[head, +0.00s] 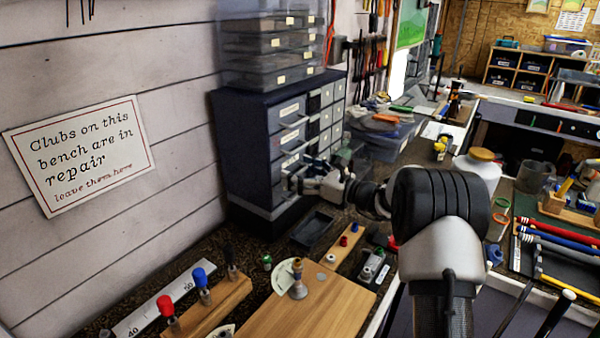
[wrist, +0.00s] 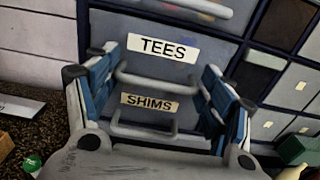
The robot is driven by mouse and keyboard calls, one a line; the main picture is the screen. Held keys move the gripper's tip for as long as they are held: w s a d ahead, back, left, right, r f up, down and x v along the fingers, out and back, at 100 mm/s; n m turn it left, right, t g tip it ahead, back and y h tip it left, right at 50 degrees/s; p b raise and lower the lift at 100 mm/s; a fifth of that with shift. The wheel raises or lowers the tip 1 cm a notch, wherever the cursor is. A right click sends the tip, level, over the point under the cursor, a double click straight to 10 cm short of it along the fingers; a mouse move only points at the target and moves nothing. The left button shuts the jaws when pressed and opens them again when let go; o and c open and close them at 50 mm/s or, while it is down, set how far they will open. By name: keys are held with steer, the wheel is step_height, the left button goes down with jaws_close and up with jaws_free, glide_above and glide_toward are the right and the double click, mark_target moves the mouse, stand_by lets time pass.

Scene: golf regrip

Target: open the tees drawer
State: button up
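The tees drawer (wrist: 105,28) has a grey front with a white "TEES" label and appears shut, flush with its cabinet. Its pale bar handle (wrist: 170,82) is below the label, between my fingers. My gripper (wrist: 160,66) is open, with one blue-padded finger on each side of the handle. No contact with the handle is visible. In the head view my gripper (head: 299,178) is at the lower front of the dark drawer cabinet (head: 236,145). It hides part of the lower drawers there.
The drawer marked "SHIMS" (wrist: 149,103) is directly below, with its own handle (wrist: 145,129). A dark tray (head: 312,229) lies on the bench before the cabinet. A wooden board (head: 325,305) and a tool rack (head: 215,305) stand nearer. Clear organisers (head: 262,45) sit on top.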

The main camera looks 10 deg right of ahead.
steer(key=shift+d+r, duration=0.1)
steer(key=shift+r, duration=0.1)
steer(key=c, duration=1.2)
steer(key=shift+c, duration=0.6)
steer(key=shift+c, duration=0.4)
